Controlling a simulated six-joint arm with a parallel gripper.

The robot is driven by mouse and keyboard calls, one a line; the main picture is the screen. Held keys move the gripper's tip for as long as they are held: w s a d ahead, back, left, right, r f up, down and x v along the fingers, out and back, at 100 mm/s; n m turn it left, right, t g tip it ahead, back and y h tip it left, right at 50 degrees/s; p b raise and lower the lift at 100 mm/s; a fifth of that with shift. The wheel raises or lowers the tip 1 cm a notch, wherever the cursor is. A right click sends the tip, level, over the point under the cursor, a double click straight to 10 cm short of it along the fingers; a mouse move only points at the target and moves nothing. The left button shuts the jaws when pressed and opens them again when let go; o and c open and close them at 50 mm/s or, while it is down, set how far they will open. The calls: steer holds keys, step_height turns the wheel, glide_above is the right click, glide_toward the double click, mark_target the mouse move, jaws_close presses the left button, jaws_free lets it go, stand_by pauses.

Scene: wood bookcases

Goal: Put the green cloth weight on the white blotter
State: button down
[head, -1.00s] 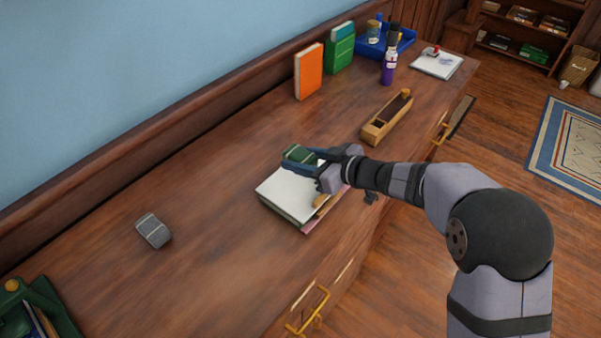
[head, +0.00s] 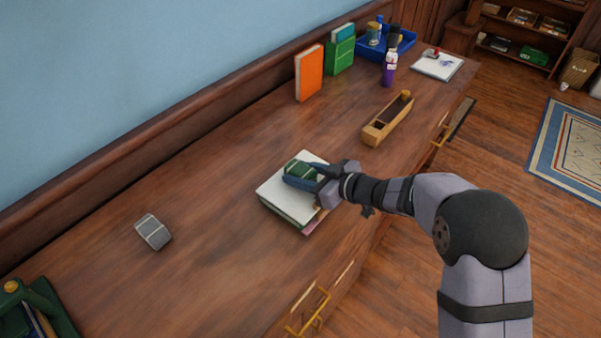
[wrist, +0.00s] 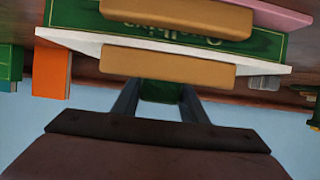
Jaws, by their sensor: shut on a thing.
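The green cloth weight (head: 299,170) has a pale band and is between the jaws of my gripper (head: 302,176), which is shut on it. In the wrist view the weight (wrist: 160,91) is partly hidden between the dark fingers. A white slab, which I take as the white blotter (head: 279,193), lies on top of a green book on the desk; it also shows edge-on in the wrist view (wrist: 80,42). The weight is over the slab's back right part. I cannot tell whether it touches the surface.
A grey banded weight (head: 153,232) lies at left. A wooden box (head: 388,119), orange book (head: 308,73), green book (head: 340,56), purple bottle (head: 389,68) and blue tray (head: 404,42) stand behind. Another white pad (head: 427,67) lies far right.

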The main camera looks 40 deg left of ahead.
steer(key=c, duration=1.1)
jaws_free()
steer(key=shift+f, duration=0.1)
steer(key=shift+d+r, duration=0.15)
steer(key=shift+r, duration=0.05)
steer(key=v, duration=1.1)
steer(key=shift+d+r+b, duration=0.1)
steer(key=shift+d+b, duration=0.25)
steer(key=shift+d, duration=0.05)
